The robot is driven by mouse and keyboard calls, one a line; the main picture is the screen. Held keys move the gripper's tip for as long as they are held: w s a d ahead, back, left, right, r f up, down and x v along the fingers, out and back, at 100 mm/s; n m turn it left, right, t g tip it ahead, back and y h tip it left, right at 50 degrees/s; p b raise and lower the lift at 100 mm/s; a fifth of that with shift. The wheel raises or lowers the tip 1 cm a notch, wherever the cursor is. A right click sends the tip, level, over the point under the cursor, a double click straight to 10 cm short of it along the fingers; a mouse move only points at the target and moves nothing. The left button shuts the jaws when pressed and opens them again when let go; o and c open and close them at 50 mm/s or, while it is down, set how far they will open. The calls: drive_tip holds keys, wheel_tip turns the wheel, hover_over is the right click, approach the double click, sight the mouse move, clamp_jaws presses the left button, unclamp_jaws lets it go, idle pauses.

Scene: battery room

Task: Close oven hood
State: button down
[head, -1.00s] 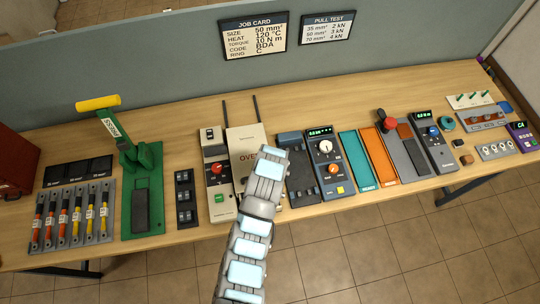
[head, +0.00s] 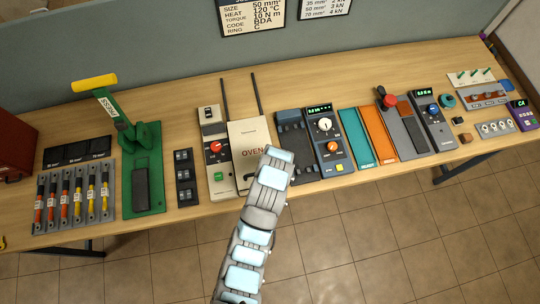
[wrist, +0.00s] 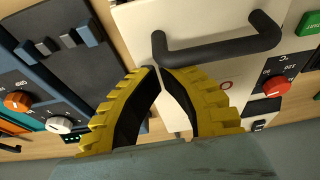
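The oven hood (head: 249,135) is a cream panel marked OVEN beside the oven's control strip (head: 216,160). Its top edge sits lower in the picture than the strip's top, and two dark rods (head: 257,94) show behind it. In the wrist view the hood (wrist: 205,18) carries a dark bar handle (wrist: 225,45). My gripper (wrist: 159,70) has yellow ribbed fingers with tips almost together, just beside the handle's left end. I see nothing held between them; contact with the handle is unclear.
Left of the oven are a dark switch block (head: 185,178) and a green press (head: 146,165). Right of it stand a dark blue device (head: 294,145) and a dial unit (head: 327,140), close by. A grey partition (head: 130,45) backs the bench.

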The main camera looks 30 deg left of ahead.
drive_tip(key=shift+s+d+f, duration=0.1)
drive_tip(key=shift+f, duration=0.05)
drive_tip(key=shift+w+a+f, duration=0.2)
drive_tip(key=shift+w, duration=0.05)
drive_tip(key=shift+w+a+f+b, duration=0.2)
drive_tip(key=shift+w+a+b, duration=0.4)
drive_tip(key=shift+w+a, duration=0.6)
drive_tip(key=shift+r, duration=0.15)
drive_tip(key=v, duration=0.9)
drive_tip(key=shift+r+p, duration=0.3)
drive_tip(key=shift+r, duration=0.05)
drive_tip(key=shift+s, duration=0.1)
